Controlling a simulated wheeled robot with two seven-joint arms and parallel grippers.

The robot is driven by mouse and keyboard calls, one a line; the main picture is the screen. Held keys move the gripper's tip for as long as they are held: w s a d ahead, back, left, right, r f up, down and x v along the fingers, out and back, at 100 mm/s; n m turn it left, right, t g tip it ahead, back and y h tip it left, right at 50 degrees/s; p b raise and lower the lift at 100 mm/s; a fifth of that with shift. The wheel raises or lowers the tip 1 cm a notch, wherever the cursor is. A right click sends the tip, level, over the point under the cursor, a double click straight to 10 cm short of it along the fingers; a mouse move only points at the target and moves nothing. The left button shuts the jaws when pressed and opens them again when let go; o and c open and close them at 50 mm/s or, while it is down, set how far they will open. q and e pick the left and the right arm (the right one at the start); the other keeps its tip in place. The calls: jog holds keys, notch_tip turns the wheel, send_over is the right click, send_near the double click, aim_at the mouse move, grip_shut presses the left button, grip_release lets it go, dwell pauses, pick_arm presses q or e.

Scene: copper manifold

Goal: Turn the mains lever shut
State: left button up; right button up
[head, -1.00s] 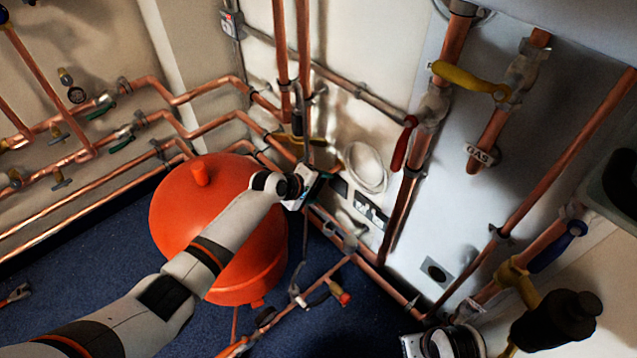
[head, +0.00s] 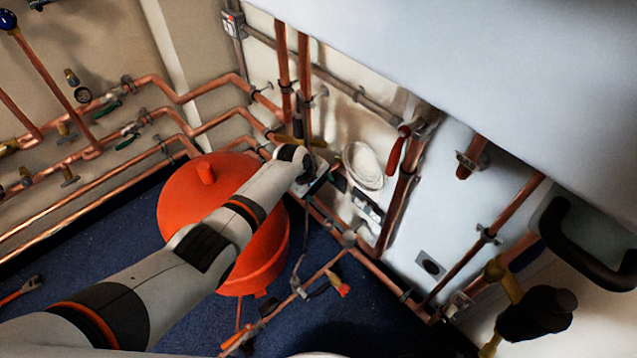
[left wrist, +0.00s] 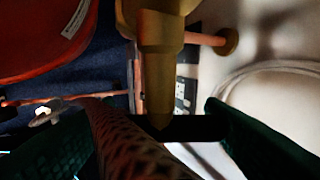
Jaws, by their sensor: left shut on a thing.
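My left gripper (head: 314,180) is at the wall pipes, just beyond the red tank. A brass-yellow lever (head: 299,141) shows right above it and looks like the mains lever. In the left wrist view, a tapering brass piece (left wrist: 160,65) hangs down between my dark green fingers (left wrist: 158,130). The gripper is shut on this brass piece, which I take to be the lever. The exact contact is dark and partly hidden. My right gripper is not in view.
The red tank (head: 182,215) stands under my left arm. A braided hose (left wrist: 125,140) passes close to the fingers. A red-handled valve (head: 396,152) is to the right on the wall. A large pale panel (head: 500,60) covers the upper right. Blue floor (head: 370,315) is open in front.

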pick_arm(q)
jog(key=o, duration=1)
jog(key=shift+f, duration=0.1)
